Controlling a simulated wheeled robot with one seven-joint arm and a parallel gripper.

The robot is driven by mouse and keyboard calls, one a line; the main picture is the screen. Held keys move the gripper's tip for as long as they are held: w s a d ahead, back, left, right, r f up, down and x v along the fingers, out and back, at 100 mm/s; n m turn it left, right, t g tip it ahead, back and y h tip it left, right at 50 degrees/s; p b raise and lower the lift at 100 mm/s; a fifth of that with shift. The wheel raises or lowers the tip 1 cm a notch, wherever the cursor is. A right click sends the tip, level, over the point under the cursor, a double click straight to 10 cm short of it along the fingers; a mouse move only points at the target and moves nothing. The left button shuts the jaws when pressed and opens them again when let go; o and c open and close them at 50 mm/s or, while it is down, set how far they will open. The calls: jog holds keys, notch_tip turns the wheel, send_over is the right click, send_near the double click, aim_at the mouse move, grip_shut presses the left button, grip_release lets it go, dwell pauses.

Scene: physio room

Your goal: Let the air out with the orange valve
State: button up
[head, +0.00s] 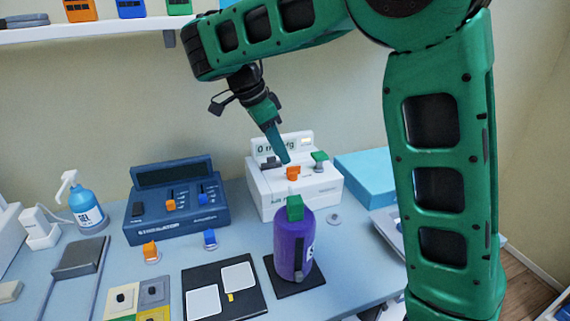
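The orange valve (293,173) is a small knob on top of the white pressure device (318,195), in the middle of the head view. The device's display (275,147) reads 0 with a unit, probably mmHg, partly covered by my gripper. My gripper (286,161) reaches down from the upper left, its green fingers together with nothing seen between them. Its tip is just above and slightly left of the orange valve; I cannot tell whether they touch. A green knob (320,157) sits right of the valve, and a dark switch (270,163) sits left of it.
A purple bottle with a green cap (293,245) stands in front of the device. A blue control box (178,222) is to the left, and a light blue box (365,175) is to the right. A gel pump bottle (84,207) stands far left. A shelf (85,30) hangs above left.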

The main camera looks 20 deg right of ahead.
aim_at(290, 167)
jog(key=d+f, duration=0.2)
jog(key=f, duration=0.1)
jog(key=shift+d, duration=0.25)
jog(key=shift+x, duration=0.85)
